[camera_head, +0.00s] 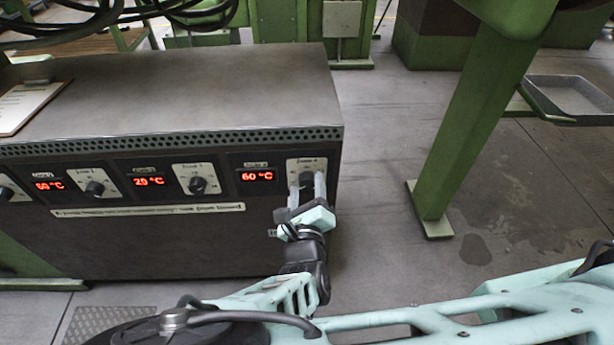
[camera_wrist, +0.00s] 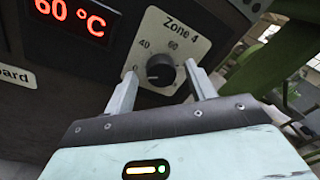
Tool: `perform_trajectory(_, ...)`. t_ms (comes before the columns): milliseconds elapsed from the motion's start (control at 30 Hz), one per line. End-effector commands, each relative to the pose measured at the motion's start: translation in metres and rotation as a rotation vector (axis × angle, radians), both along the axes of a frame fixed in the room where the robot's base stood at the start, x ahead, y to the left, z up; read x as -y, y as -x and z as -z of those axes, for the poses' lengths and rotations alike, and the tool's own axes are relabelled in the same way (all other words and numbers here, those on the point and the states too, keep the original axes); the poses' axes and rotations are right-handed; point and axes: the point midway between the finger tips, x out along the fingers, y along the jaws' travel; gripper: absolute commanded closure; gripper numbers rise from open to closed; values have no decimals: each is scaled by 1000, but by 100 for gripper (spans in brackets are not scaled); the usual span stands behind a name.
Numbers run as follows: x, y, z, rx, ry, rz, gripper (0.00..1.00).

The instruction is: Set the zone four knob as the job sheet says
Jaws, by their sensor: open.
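The zone four knob (camera_wrist: 160,71) is a round black dial on a pale plate marked "Zone 4" (camera_wrist: 180,33), with a scale around it, in the wrist view. It also shows at the right end of the control cabinet (camera_head: 306,181) in the head view. My gripper (camera_wrist: 158,80) is open, with one finger on either side of the knob; I cannot tell whether they touch it. In the head view my gripper (camera_head: 307,190) is in front of the knob. The display (camera_wrist: 72,17) beside it reads 60 °C. The job sheet (camera_head: 25,105) lies on the cabinet top; its writing is too small to read.
Other knobs, such as the zone three knob (camera_head: 198,185), and red displays line the cabinet front (camera_head: 170,245) to the left. A green machine leg (camera_head: 455,150) stands to the right. Floor between cabinet and leg is clear. Black cables (camera_head: 150,15) hang at the back.

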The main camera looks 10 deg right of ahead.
Motion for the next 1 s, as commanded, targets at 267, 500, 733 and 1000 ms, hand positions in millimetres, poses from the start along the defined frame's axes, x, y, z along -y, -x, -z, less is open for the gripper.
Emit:
perform_trajectory(267,0,-1,0,0,0,-4,44)
perform_trajectory(500,0,-1,0,0,0,-3,72)
perform_trajectory(733,0,-1,0,0,-2,-4,89)
perform_trajectory(1000,1,-1,-3,6,-67,-2,89)
